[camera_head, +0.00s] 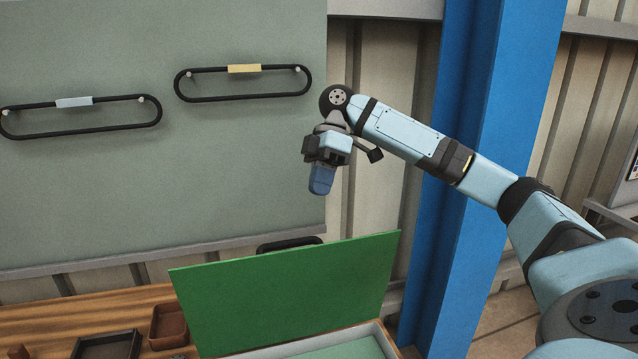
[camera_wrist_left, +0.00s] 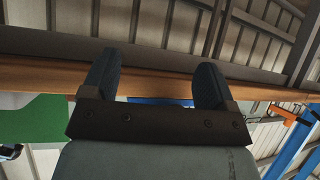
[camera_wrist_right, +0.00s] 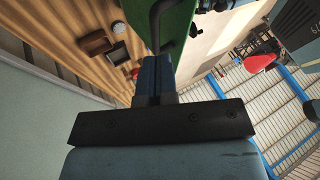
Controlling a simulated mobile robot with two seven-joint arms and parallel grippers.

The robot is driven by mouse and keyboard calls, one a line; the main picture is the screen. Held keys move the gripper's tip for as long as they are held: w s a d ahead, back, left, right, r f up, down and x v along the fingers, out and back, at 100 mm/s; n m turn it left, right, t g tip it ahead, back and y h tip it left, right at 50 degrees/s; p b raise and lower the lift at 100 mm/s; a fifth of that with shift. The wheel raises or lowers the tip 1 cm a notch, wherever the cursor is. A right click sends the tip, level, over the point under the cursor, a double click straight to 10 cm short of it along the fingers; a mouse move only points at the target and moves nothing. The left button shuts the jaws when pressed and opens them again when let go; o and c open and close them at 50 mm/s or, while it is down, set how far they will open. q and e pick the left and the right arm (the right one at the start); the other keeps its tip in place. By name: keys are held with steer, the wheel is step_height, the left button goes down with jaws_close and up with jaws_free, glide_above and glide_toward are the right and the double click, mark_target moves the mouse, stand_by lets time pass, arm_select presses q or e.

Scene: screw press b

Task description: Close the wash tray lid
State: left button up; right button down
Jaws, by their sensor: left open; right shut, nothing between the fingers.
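The wash tray's green lid (camera_head: 290,290) stands raised and tilted at the bottom centre of the head view. The tray (camera_head: 372,330) shows below it, with a light rim and pale green inside; the picture edge cuts it off. A black handle (camera_head: 289,243) shows just above the lid's top edge. My right gripper (camera_head: 321,184) is shut and empty, pointing down above the lid, apart from it. In the right wrist view, the lid (camera_wrist_right: 178,28) and a black handle (camera_wrist_right: 157,22) lie just beyond the shut fingertips. My left gripper (camera_wrist_left: 154,82) is open and empty, seen only in the left wrist view.
A wooden bench (camera_head: 85,315) at lower left bears a dark tray (camera_head: 106,345) and a brown box (camera_head: 168,326). A grey board (camera_head: 150,190) with two black loop hangers (camera_head: 244,97) stands behind. A blue post (camera_head: 480,150) rises behind my right arm.

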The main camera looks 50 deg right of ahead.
mark_target(314, 253)
steer(key=x, duration=0.6)
steer(key=shift+d, duration=0.15)
steer(key=s+a, duration=0.1)
steer(key=s, duration=0.1)
steer(key=shift+s+a+f, duration=0.35)
steer(key=shift+a+f, duration=0.05)
steer(key=shift+s+a, duration=0.2)
steer(key=shift+s, duration=0.2)
arm_select(q)
steer(key=shift+w+a, duration=0.15)
steer(key=shift+w, duration=0.15)
steer(key=shift+r, duration=0.25)
